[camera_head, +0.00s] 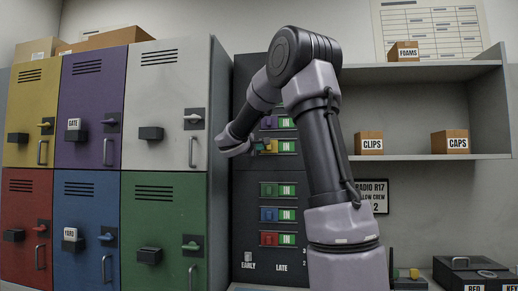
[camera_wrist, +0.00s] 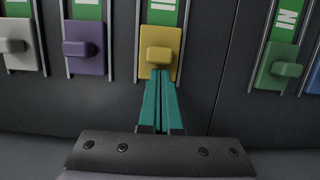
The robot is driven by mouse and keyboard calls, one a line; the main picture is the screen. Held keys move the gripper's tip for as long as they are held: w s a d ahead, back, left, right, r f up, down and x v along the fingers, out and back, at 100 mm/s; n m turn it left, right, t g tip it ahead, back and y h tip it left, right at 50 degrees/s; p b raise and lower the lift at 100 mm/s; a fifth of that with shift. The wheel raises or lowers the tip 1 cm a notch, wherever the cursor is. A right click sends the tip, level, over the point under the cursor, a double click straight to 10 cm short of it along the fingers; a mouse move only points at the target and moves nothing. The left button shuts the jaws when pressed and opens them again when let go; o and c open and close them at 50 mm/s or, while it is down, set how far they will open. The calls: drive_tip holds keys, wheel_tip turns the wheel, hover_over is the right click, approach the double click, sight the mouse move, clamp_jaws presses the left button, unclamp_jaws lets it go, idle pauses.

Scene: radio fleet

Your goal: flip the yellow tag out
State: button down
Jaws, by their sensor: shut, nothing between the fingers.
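The yellow tag (camera_wrist: 172,68) sits in its slot on the dark board in the middle of the wrist view, with a raised yellow knob on its face. A green strip with white lettering shows at its end. My gripper (camera_wrist: 160,78) has two teal fingers closed together and empty. The tips overlap the tag's lower edge in the picture, just below the knob; I cannot tell whether they touch. In the head view the yellow tag (camera_head: 271,146) is partly hidden by my gripper (camera_head: 257,147), and its row reads IN.
A purple tag (camera_wrist: 84,52) and a green tag (camera_wrist: 276,72) flank the yellow one, with white and blue further out. Lockers (camera_head: 160,100) stand left of the board. A shelf (camera_head: 430,157) with small boxes is at the right. A black case (camera_head: 470,272) sits lower right.

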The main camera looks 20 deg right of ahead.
sight(269, 147)
drive_tip(key=s+d, duration=0.1)
drive_tip(key=d, duration=0.1)
drive_tip(key=s+d, duration=0.3)
drive_tip(key=d, duration=0.1)
drive_tip(key=shift+s+d, duration=0.15)
drive_tip(key=shift+w+a, duration=0.25)
drive_tip(key=shift+a, duration=0.05)
drive_tip(key=shift+w+a, duration=0.45)
drive_tip(key=shift+a, duration=0.15)
drive_tip(key=shift+w+a, duration=0.4)
drive_tip(key=shift+a, duration=0.2)
drive_tip(key=shift+s+a, duration=0.2)
drive_tip(key=shift+a, duration=0.35)
drive_tip(key=shift+s+a, duration=0.15)
drive_tip(key=shift+a, duration=0.35)
drive_tip(key=v, duration=0.8)
drive_tip(key=shift+s, duration=0.3)
drive_tip(key=shift+d, duration=0.15)
